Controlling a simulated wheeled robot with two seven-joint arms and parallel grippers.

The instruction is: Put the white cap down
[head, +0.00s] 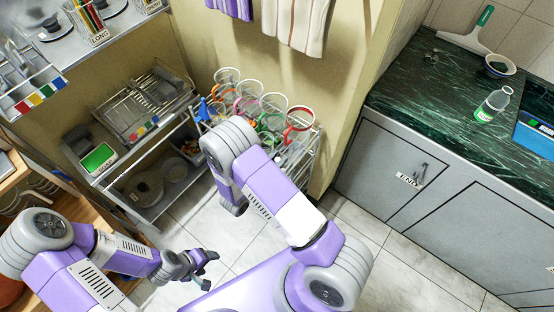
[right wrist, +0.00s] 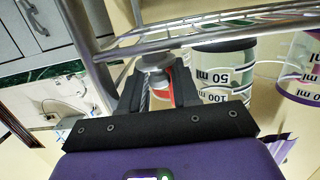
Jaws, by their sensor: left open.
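I cannot make out the white cap for certain in either view. A small grey, rounded piece (right wrist: 156,62) shows at the dark fingers of my right gripper (right wrist: 158,90) in the right wrist view. I cannot tell whether it is held or what it is. A red and white patch shows behind it. In the head view my right gripper is hidden behind its own arm, near the rack of cups.
Measuring cups with coloured rims (head: 249,88) stand on a metal rack (head: 292,150). A 50/100 ml cup (right wrist: 222,75) is close to my right gripper, under a metal rail (right wrist: 200,38). A metal shelf (head: 150,213) stands left.

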